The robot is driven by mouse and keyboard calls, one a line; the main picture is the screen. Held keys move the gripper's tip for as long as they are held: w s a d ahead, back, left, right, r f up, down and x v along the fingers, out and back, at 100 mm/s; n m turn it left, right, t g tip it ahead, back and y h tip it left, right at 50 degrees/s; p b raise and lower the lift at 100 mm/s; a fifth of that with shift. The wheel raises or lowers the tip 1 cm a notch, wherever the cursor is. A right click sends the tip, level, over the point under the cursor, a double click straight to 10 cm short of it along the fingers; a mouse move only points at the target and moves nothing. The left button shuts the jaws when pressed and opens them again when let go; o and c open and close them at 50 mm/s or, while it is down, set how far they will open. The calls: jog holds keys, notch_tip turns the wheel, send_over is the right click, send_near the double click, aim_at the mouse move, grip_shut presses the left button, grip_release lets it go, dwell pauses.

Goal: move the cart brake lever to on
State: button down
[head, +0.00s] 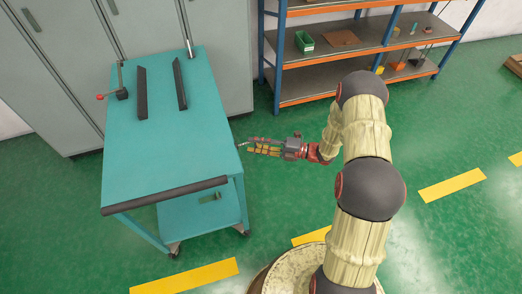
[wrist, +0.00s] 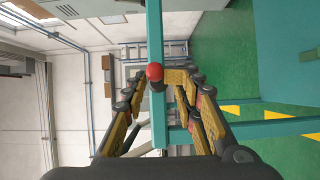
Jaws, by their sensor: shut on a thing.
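The teal cart (head: 160,150) stands left of my arm in the head view. My gripper (head: 249,147) is at its right side, just below the top's edge, fingers pointing left. In the wrist view my gripper (wrist: 158,78) has its fingertips closed around a round red knob (wrist: 155,72), which I take as the brake lever's. The knob is in front of a teal cart bar (wrist: 155,30). The lever's shaft and pivot are mostly hidden, and I cannot tell its setting. In the head view the fingers hide this knob.
Grey cabinets (head: 60,60) stand behind, and a shelf rack (head: 345,60) behind right.

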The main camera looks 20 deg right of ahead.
jog(key=shift+w+d+r, duration=0.15)
jog(key=shift+w+r, duration=0.15)
jog(key=shift+w, duration=0.4)
jog(key=shift+w+d+r, duration=0.15)
jog(key=shift+w+r, duration=0.15)
jog(key=shift+w, duration=1)
jog(key=shift+s, duration=0.2)
jog(key=s+p+v, duration=0.1)
jog(key=p+v, duration=0.1)
jog(key=v, duration=0.5)
jog(key=shift+s+a+f, duration=0.15)
jog(key=shift+a+f, duration=0.2)
dwell(0.7)
jog(key=shift+f, duration=0.1)
